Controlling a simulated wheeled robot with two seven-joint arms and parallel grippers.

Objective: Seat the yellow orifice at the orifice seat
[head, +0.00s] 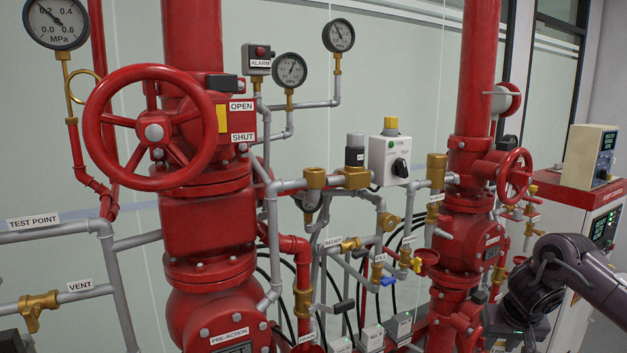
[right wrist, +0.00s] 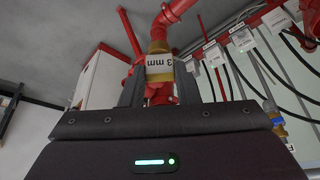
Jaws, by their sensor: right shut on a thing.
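My right gripper (right wrist: 158,82) has its two dark fingers on either side of a yellow-tan piece (right wrist: 158,67) with a white "3 mm" label, which I take to be the yellow orifice. The label reads upside down in the right wrist view. The held piece cannot be made out in the head view. I cannot tell which fitting is the orifice seat. My left gripper does not show clearly.
A large red column with a handwheel (head: 153,130) stands left. A second red column with a smaller handwheel (head: 515,175) stands right. Grey pipes and brass fittings (head: 316,178) run between them. A red-and-white cabinet (head: 600,215) stands far right. Black hoses (right wrist: 290,75) hang nearby.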

